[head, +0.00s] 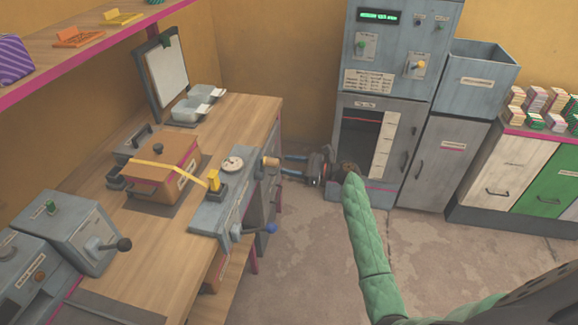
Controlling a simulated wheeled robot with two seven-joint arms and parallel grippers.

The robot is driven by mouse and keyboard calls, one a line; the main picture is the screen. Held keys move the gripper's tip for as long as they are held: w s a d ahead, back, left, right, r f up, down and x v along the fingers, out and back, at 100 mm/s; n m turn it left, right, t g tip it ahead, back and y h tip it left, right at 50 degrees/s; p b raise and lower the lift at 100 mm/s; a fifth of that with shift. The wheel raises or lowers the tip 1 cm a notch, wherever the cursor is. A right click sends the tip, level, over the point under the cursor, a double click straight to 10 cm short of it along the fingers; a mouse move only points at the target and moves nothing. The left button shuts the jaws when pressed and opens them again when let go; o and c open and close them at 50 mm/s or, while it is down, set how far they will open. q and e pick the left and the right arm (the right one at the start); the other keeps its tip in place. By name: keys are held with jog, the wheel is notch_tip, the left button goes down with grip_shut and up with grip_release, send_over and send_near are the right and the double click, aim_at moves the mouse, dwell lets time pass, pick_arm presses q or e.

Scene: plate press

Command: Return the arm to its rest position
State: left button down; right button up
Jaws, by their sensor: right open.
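My right arm, in a green quilted sleeve, comes in from the lower right of the head view. Its dark gripper (281,166) points left, with its two fingers apart and nothing seen between them. The fingertips are close to a wooden knob (270,162) at the right end of the grey panel on the bench edge; I cannot tell if they touch it. The brown press box (160,168) with a yellow strap stands on the bench, left of the gripper. My left gripper is not in view.
A grey cabinet machine (360,98) stands behind the gripper. Grey lever boxes (75,230) are at lower left. The floor (310,240) between bench and sleeve is clear.

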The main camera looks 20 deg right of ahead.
dwell(0.3)
notch_tip(320, 180, down, 8)
jog(key=w+n+g+h, duration=0.15)
jog(key=n+h, duration=0.55)
jog(key=n, duration=0.9)
jog(key=s+a+f+n+g+h, duration=0.2)
jog(key=s+f+n+h, duration=0.45)
jog(key=f, duration=0.55)
jog(key=s+a+f+n+g, duration=0.1)
jog(key=s+a+f, duration=0.2)
jog(key=s+f, duration=0.4)
jog(key=s+a+f+n+g, duration=0.1)
jog(key=s+a+f, duration=0.3)
jog(key=s, duration=1.8)
jog(key=s+a+f+n+g, duration=0.1)
jog(key=s+a+f+g, duration=0.2)
jog(key=s+f, duration=0.8)
jog(key=s, duration=0.3)
jog(key=shift+s+a+f+h, duration=0.2)
jog(key=shift+a+h, duration=0.15)
